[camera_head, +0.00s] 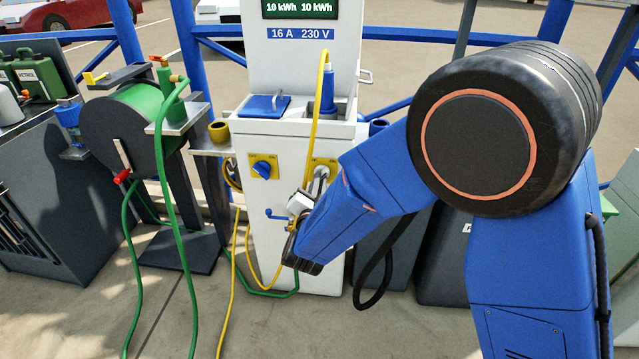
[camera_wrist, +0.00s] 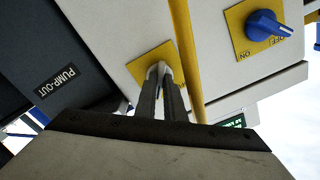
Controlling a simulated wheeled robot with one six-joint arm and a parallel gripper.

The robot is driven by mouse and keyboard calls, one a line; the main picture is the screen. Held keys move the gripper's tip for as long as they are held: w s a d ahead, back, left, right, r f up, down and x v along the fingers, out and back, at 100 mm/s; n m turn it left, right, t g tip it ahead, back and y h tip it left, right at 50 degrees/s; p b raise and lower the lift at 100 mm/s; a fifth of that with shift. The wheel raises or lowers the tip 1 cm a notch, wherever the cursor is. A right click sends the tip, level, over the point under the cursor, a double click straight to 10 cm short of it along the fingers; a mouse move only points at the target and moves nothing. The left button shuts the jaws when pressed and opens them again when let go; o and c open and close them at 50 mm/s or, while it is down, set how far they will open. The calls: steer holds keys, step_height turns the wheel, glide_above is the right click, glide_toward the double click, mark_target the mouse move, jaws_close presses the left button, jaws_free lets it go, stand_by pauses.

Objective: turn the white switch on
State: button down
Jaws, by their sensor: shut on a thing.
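The white switch (camera_wrist: 160,69) sits on a yellow plate (camera_wrist: 137,68) on the front of the white power pedestal (camera_head: 272,203). My gripper (camera_wrist: 165,84) is shut on the white switch, with a finger on each side of it. Only a small part of the switch shows between the fingertips, so which way it points cannot be told. In the head view my gripper (camera_head: 321,176) reaches the right-hand yellow plate (camera_head: 331,163), and the switch there is hidden by the fingers.
A blue switch (camera_head: 262,169) on its own yellow plate is to the left. A yellow cable (camera_head: 318,110) hangs from a blue plug (camera_head: 328,90) close beside the gripper. A blue tap handle (camera_head: 275,214) is below. A green hose reel (camera_head: 140,108) stands left.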

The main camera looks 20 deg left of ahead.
steer(key=shift+m, duration=0.7)
steer(key=c, duration=1.8)
jaws_free()
steer(key=shift+c, duration=0.2)
steer(key=shift+s, duration=0.1)
steer(key=v, duration=1.7)
steer(key=shift+s, duration=0.2)
steer(key=shift+a+f, duration=0.1)
